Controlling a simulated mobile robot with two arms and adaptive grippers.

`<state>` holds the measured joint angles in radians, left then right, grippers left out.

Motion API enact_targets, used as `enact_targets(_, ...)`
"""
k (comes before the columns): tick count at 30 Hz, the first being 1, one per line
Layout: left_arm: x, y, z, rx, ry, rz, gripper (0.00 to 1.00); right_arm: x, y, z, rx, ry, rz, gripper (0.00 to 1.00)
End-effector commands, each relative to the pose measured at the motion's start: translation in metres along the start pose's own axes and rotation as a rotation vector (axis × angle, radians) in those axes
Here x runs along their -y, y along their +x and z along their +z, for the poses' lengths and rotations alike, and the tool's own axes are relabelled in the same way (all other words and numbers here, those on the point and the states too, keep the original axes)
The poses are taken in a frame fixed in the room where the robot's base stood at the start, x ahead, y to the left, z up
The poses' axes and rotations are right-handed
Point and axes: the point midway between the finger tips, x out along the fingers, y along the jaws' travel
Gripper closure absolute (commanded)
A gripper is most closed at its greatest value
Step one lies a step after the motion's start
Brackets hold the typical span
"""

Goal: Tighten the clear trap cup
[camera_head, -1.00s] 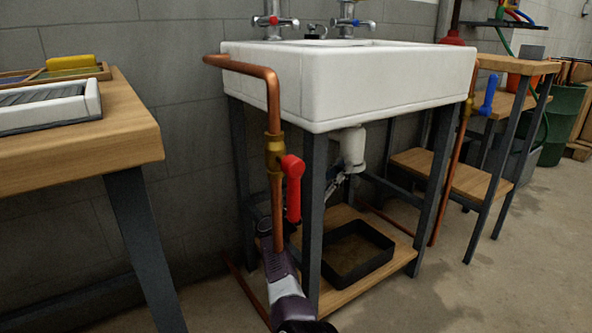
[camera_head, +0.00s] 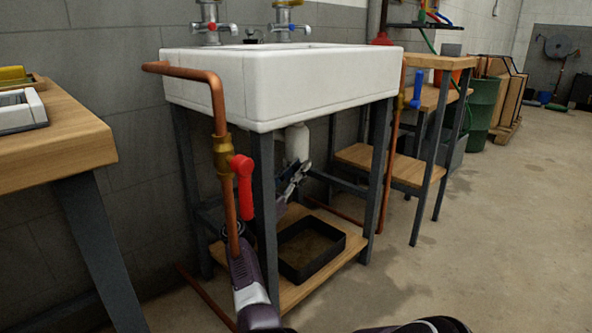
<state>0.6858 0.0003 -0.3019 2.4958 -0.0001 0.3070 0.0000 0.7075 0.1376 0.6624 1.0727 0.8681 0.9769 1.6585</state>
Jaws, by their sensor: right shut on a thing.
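The white trap body (camera_head: 297,142) hangs under the white sink (camera_head: 285,85), behind the front leg of its stand. My right gripper (camera_head: 297,172) is just below the trap body, among the legs of the stand. It is shut on the clear trap cup, which is small, dim and mostly hidden by the fingers. I cannot tell how far the cup is screwed on. My left gripper is not in view.
A copper pipe (camera_head: 217,100) with a red-handled valve (camera_head: 243,186) stands in front of the sink, close to my arm. A black tray (camera_head: 342,246) lies on the lower wooden shelf (camera_head: 290,293). A wooden bench (camera_head: 70,138) is at left.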

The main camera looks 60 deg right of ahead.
Motion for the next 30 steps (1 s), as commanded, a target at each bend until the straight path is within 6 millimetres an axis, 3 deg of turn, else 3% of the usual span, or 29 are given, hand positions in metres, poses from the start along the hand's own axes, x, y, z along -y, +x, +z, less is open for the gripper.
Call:
enact_targets(5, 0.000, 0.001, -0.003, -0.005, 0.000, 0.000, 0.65, 0.003, 0.002, -0.002, -0.002, -0.002, -0.008, 1.00)
enact_targets(6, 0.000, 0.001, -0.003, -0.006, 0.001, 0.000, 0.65, 0.003, 0.002, -0.002, -0.002, -0.002, -0.008, 0.82)
enact_targets(10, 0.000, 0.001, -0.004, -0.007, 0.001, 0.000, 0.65, 0.002, 0.001, -0.002, -0.002, -0.001, -0.006, 0.68)
enact_targets(20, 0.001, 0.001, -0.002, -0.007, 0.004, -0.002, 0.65, 0.001, 0.002, 0.002, -0.001, 0.001, -0.003, 0.67)
enact_targets(30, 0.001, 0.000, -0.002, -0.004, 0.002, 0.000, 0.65, 0.002, 0.024, 0.054, -0.001, 0.006, -0.007, 0.67)
